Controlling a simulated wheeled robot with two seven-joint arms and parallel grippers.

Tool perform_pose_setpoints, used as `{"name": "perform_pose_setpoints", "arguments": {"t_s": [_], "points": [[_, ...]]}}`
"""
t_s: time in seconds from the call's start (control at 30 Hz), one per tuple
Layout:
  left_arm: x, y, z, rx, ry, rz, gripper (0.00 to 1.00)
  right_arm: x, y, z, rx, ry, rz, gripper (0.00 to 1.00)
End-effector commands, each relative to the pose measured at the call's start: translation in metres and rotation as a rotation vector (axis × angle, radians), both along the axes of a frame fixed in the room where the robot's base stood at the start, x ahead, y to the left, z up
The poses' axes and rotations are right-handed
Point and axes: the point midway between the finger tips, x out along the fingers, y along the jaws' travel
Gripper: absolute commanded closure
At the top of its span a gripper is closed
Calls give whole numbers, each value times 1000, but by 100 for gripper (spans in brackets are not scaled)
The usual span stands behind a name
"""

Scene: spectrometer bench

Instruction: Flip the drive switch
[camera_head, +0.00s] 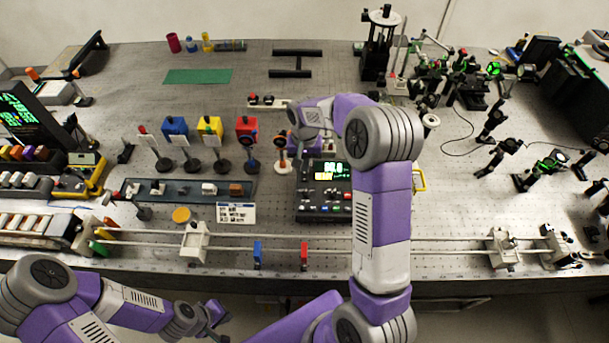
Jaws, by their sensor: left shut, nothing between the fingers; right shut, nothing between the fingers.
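A dark control box (324,203) with a lit green and yellow display (332,169) stands in the middle of the bench. Its face carries several small coloured buttons and switches. Which one is the drive switch is too small to tell. My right arm reaches up past the box's right side and bends back to the left. My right gripper (303,151) is shut and empty, close to the box's upper left corner; whether it touches is unclear. My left gripper (213,318) is shut and empty, low at the left, in front of the bench edge.
Long rails (340,245) with a white carriage (194,242) run along the front. A label card (236,213) lies left of the box. Posts with coloured blocks, such as a red one (246,127), stand behind. Optics crowd the right. A green mat (198,76) lies at the back.

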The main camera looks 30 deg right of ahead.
Motion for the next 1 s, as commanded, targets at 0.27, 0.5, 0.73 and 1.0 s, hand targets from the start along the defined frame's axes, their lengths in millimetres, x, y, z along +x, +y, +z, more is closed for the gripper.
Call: {"name": "perform_pose_setpoints", "arguments": {"t_s": [0.27,0.5,0.73,1.0], "points": [[0,0,0,0,0,0,100,0,0,0,0,0,0,100],[0,0,0,0,0,0,100,0,0,0,0,0,0,100],[0,0,-2,0,0,0,100,0,0,-3,0,0,0,100],[0,0,-5,0,0,0,100,0,0,-7,0,0,0,100]]}}
